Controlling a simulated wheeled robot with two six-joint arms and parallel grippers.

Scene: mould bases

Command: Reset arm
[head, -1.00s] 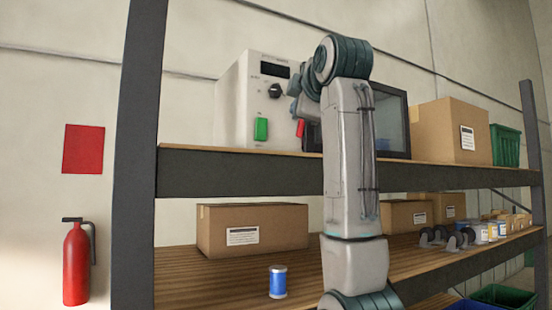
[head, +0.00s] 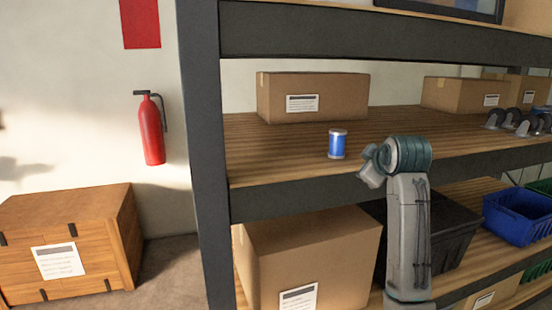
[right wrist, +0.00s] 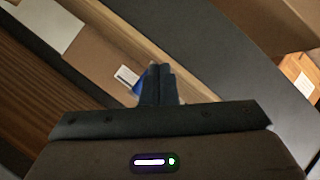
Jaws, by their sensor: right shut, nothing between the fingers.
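My right arm (head: 408,225) rises from the bottom of the head view in front of the rack. Its wrist end is level with the front edge of the middle shelf, just right of a blue can with pale ends (head: 338,144). The fingers cannot be made out in the head view. In the right wrist view my right gripper (right wrist: 158,84) is shut and empty. A bit of blue (right wrist: 139,86) shows just behind its fingertips, mostly hidden by them. My left gripper is in neither view.
A cardboard box (head: 312,97) stands behind the can on the middle shelf (head: 270,150). A large box (head: 310,255), a black bin (head: 450,235) and a blue bin (head: 517,218) are below. A dark upright (head: 205,150) bounds the rack at left.

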